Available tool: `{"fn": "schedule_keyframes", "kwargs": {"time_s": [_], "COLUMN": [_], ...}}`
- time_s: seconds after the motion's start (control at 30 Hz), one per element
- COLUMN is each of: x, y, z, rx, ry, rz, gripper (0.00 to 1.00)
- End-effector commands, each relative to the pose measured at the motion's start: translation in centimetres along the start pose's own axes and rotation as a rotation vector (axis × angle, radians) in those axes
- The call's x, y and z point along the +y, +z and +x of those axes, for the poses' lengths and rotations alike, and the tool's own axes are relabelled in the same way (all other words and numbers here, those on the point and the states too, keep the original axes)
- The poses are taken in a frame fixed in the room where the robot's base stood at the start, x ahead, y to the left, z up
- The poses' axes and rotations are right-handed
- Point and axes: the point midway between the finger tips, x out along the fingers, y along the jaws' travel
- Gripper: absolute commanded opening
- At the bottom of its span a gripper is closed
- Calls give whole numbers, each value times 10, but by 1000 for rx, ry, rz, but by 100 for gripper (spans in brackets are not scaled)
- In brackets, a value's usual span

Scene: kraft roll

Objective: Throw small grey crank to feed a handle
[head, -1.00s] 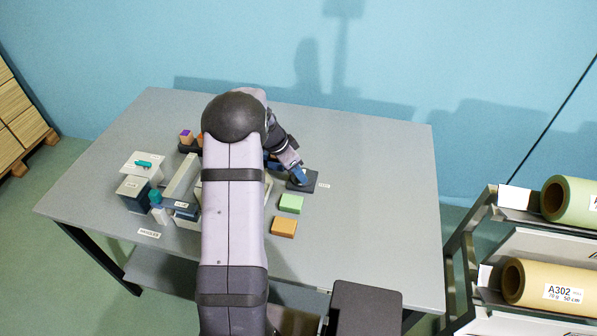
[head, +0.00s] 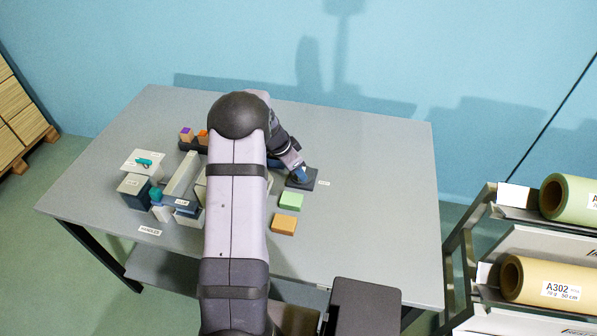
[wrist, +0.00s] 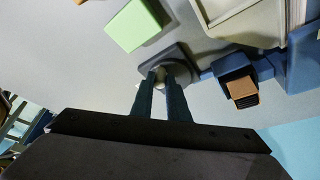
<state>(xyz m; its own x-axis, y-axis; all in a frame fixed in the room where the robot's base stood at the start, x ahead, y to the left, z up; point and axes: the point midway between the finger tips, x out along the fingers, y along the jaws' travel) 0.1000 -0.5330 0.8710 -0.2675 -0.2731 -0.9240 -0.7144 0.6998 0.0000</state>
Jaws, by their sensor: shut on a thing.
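My gripper (head: 302,178) is over a dark grey base plate (head: 293,184), right of my forearm. In the wrist view my gripper (wrist: 161,78) is shut on the small grey crank, whose pale tip (wrist: 160,73) shows between the fingers. The rest of the crank is hidden by the fingers. The same base plate (wrist: 180,52) lies under them. A teal handle (head: 144,162) lies on a white-topped box at the left of the table.
A green block (head: 290,201) and an orange block (head: 284,224) lie in front of the base plate. Pale and blue machine parts (head: 181,178) stand left of my forearm. Purple and orange-topped blocks (head: 187,134) are behind. The table's right side is clear.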

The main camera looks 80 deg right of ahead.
Motion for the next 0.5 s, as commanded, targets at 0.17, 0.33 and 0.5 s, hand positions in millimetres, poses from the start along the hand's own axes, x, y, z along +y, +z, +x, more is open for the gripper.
{"fn": "schedule_keyframes", "kwargs": {"time_s": [0.17,0.33,0.5], "x": [2,4,8], "y": [-1,-3,-7], "z": [1,2,2], "rx": [0,1,1], "ry": [-19,-57,-109], "rz": [-44,-132,-260], "gripper": [0,0,0]}}
